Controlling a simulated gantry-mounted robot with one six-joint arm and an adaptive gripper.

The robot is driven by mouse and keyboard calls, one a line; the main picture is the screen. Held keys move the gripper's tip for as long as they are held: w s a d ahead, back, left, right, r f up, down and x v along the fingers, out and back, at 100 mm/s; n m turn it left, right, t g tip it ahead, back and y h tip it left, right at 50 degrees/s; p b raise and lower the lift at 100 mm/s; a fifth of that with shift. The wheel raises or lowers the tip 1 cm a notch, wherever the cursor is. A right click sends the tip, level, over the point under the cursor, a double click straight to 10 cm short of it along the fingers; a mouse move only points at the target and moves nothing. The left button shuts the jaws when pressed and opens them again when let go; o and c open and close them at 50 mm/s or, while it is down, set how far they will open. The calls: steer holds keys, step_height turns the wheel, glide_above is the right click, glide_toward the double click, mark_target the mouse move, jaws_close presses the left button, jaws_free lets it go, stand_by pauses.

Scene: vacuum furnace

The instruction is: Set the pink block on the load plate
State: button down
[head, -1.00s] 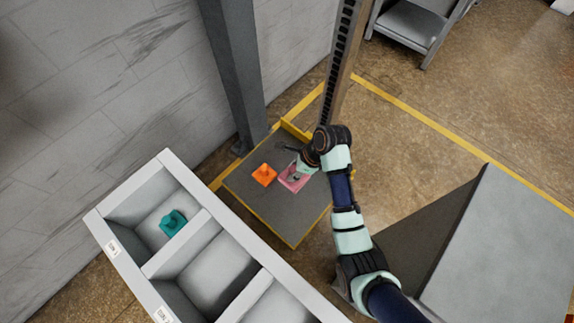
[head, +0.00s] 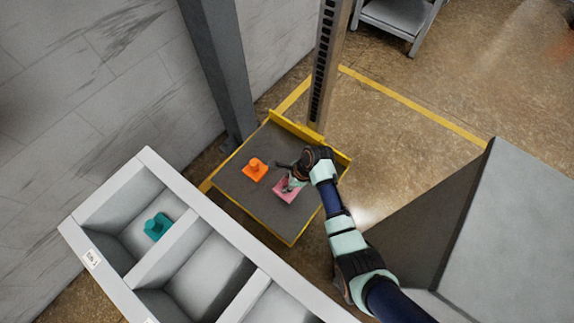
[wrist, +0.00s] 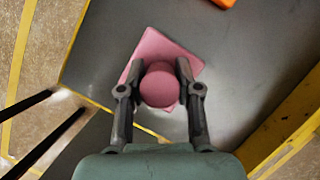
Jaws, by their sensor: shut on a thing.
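The pink block (head: 286,193) has a square base and a round knob on top. In the wrist view the pink block (wrist: 172,47) is between the two fingers of my gripper (wrist: 160,82), which is shut on the knob. In the head view my gripper (head: 292,182) is over the block. The block is at the dark grey, yellow-edged load plate (head: 262,212); I cannot tell whether its base touches the surface. The orange block (head: 255,170) stands on the plate to the left of the pink one, apart from it.
A grey bin with compartments (head: 190,215) stands at the lower left, with a teal block (head: 157,227) in one compartment. A grey post (head: 220,70) and a rack column (head: 326,65) rise behind the plate. A large grey box (head: 500,230) is at the right.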

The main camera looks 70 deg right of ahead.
steer(key=shift+w+f+b, duration=0.1)
steer(key=shift+f+b, duration=0.85)
steer(key=shift+f, duration=1.15)
steer(key=shift+f, duration=0.15)
steer(key=c, duration=0.8)
jaws_free()
steer(key=p+v, duration=0.2)
steer(key=v, duration=0.2)
steer(key=shift+d, duration=0.1)
